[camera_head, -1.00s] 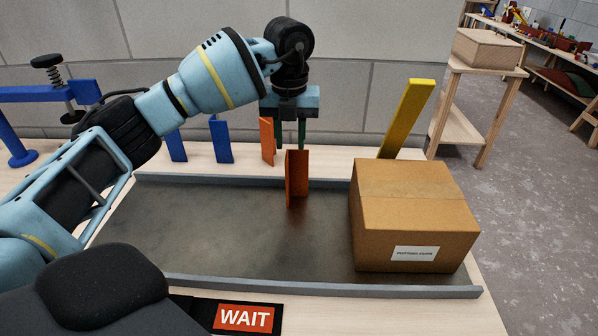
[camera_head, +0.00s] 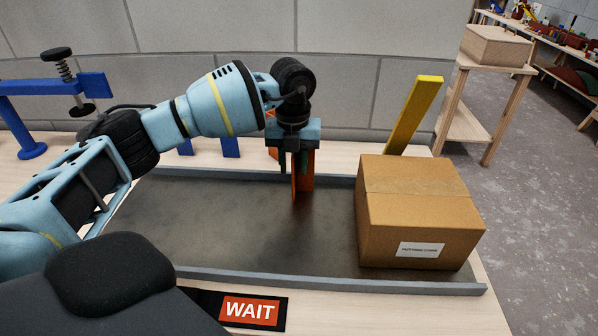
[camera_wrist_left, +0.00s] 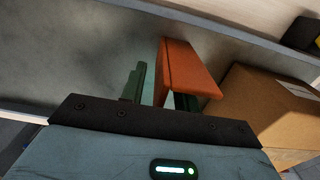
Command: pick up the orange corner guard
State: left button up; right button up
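The orange corner guard (camera_head: 303,182) stands upright on the dark tray (camera_head: 235,225), left of the cardboard box. Its upper part is partly hidden by my left gripper (camera_head: 293,165), which is lowered over it. In the left wrist view the guard (camera_wrist_left: 192,68) has one leg between the two green fingers of my gripper (camera_wrist_left: 160,88). A gap shows between the left finger and the guard; the right finger is partly covered by the guard's other leg. The left gripper is open. My right gripper is not in view.
A cardboard box (camera_head: 418,215) stands at the tray's right end. Low grey rails (camera_head: 330,284) edge the tray. Behind it are a yellow batten (camera_head: 413,115), blue pieces (camera_head: 230,147) and another orange piece (camera_head: 271,143). A WAIT sign (camera_head: 250,310) lies in front.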

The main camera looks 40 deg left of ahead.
pick_arm(q)
grip_shut()
jog(key=shift+r, duration=0.1)
dwell(0.3)
jog(key=shift+r, duration=0.45)
jog(key=shift+s+d+r, duration=0.1)
jog(key=shift+s+r, duration=0.1)
jog(key=shift+r, duration=0.45)
jog(key=shift+s+d+r, duration=0.1)
jog(key=shift+s+r, duration=0.05)
jog(key=shift+r, duration=0.45)
jog(key=s+d, duration=0.3)
jog(key=s, duration=0.4)
jog(key=s+d+r, duration=0.1)
jog(key=s+d, duration=0.2)
jog(key=s, duration=0.4)
jog(key=shift+r, duration=0.25)
